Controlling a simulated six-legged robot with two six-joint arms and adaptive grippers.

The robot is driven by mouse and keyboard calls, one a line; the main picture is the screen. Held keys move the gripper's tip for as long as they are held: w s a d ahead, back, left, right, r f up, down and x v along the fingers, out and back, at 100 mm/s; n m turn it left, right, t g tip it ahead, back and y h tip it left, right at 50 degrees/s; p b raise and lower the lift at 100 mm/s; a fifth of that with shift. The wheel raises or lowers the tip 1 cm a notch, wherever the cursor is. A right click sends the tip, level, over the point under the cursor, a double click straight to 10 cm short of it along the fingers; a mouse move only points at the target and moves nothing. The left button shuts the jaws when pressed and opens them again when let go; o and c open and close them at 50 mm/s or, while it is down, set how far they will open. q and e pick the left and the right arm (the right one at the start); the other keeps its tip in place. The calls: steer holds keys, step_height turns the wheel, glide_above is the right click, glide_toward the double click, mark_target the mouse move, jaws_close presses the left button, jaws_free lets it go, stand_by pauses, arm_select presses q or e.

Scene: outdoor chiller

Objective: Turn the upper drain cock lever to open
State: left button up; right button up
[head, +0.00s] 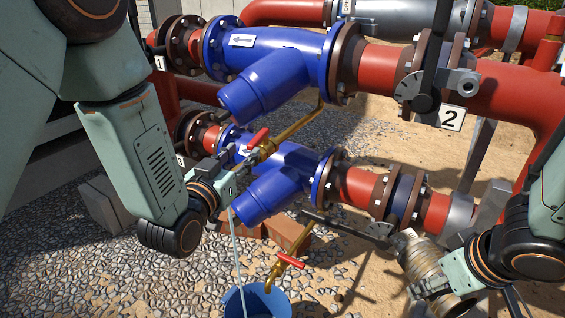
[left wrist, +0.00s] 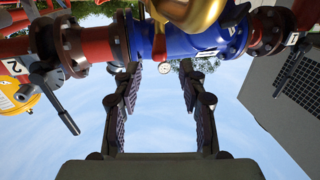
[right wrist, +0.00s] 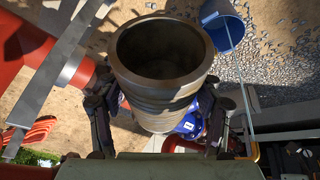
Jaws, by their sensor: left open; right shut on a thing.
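The upper drain cock (head: 267,148) is brass, with a red lever (head: 258,138), on the pipe from the upper blue strainer (head: 275,80). My left gripper (head: 243,168) is open and empty, just below and left of that lever. In the left wrist view the open fingers (left wrist: 160,70) point toward the blue body, with brass (left wrist: 195,10) close above; whether they flank the lever I cannot tell. My right gripper (head: 436,288) is shut on a ribbed metal cylinder (head: 420,262), whose open mouth shows in the right wrist view (right wrist: 160,50).
The lower drain cock (head: 275,270) has a red lever (head: 291,261) above a blue bucket (head: 262,302). The lower blue strainer (head: 275,190) lies close to my left gripper. Gravel lies open at lower left.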

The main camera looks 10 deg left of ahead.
arm_select(q)
steer(key=shift+s+a, duration=0.15)
steer(key=shift+s, duration=0.95)
steer(key=shift+s+a, duration=0.15)
steer(key=shift+s, duration=0.95)
steer(key=shift+c, duration=0.3)
